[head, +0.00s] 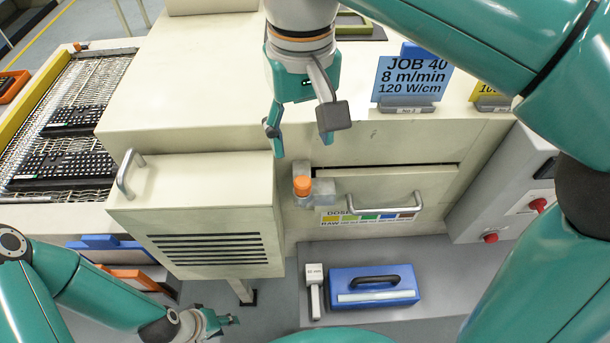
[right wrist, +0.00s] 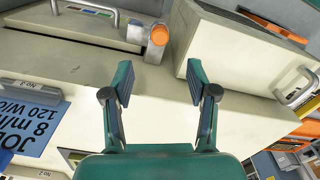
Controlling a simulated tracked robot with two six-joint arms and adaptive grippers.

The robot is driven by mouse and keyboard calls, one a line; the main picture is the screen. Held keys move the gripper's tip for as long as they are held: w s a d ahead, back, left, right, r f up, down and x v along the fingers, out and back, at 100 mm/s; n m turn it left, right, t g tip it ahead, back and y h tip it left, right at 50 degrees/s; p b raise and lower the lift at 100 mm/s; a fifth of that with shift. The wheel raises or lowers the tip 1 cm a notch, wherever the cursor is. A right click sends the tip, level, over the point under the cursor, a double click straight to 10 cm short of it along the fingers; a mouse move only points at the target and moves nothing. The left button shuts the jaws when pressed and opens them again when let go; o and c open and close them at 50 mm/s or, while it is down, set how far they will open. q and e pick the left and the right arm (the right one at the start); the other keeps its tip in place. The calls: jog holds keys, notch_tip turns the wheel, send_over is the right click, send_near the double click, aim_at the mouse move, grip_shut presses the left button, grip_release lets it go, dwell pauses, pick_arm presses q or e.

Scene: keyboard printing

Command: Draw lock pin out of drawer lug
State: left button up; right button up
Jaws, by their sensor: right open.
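The lock pin (head: 302,186) has an orange cap and stands upright in the grey drawer lug (head: 324,189), at the left end of the drawer (head: 375,187). In the right wrist view the orange pin (right wrist: 159,36) shows ahead, between and beyond the fingertips. My right gripper (head: 302,147) is open and empty, above and behind the pin and apart from it. Its two spread fingers (right wrist: 159,75) show clearly in the right wrist view. My left gripper (head: 222,321) is low at the bottom left, far from the pin; its finger opening is too small to judge.
A vented cream box (head: 205,210) juts out just left of the pin. The drawer's metal handle (head: 385,209) is to the right. A blue case (head: 373,287) lies on the grey shelf below. A blue job sign (head: 411,78) stands on top at the right.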

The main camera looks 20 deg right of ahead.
aim_at(303, 181)
notch_tip(303, 181, down, 10)
jog(key=shift+f+b, duration=0.1)
jog(key=shift+b, duration=0.35)
grip_shut()
jog(key=c, duration=0.7)
grip_release()
jog(key=shift+c, duration=0.2)
grip_shut()
jog(key=shift+r+p, duration=3.1)
jog(key=shift+r, duration=0.25)
